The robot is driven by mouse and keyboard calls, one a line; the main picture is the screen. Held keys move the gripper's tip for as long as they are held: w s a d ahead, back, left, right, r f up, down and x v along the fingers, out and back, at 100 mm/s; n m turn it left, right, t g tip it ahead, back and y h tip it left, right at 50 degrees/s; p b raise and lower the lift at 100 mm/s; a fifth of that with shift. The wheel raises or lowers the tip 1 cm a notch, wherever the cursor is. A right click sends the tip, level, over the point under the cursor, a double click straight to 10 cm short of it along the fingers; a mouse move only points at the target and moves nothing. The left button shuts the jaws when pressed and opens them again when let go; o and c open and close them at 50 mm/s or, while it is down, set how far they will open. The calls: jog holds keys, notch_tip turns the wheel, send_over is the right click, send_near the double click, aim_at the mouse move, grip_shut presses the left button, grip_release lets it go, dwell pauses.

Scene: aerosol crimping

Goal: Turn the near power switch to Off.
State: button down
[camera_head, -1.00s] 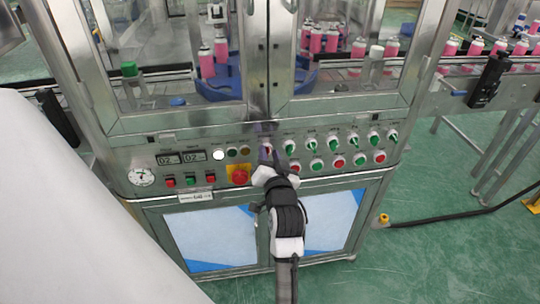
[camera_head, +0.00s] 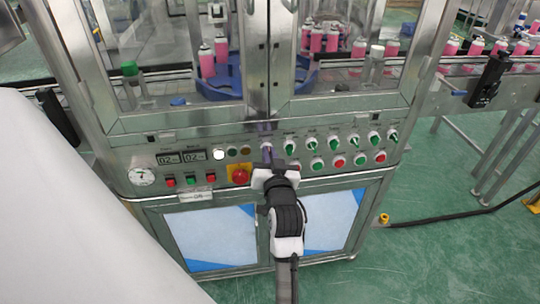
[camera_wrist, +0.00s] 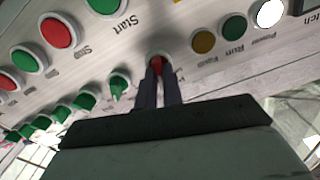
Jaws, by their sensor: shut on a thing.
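The near power switch is a small red knob (camera_wrist: 157,61) on the panel, seen in the wrist view between my fingertips. My gripper (camera_wrist: 158,72) is shut on it, one dark finger on each side. In the head view my gripper (camera_head: 267,155) reaches up to the panel at the left end of the row of green selector knobs, and its fingers mostly hide the switch. The knob's pointer and its Off mark cannot be made out.
A green selector knob (camera_wrist: 119,84) is close beside my fingers. The red emergency stop (camera_head: 240,175) on its yellow plate is left of my gripper. A green button (camera_head: 317,163) and other red and green buttons are to the right. Glass doors stand above the panel.

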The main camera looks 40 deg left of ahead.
jog(key=shift+s+a+n+b, duration=0.1)
jog(key=shift+n+b, duration=0.35)
jog(key=shift+n, duration=1.7)
jog(key=shift+s+a+n+b, duration=0.1)
jog(key=shift+n+b, duration=0.35)
jog(key=shift+n, duration=1.7)
jog(key=c, duration=1.5)
grip_release()
jog(key=shift+c, duration=0.2)
jog(key=shift+d, duration=0.1)
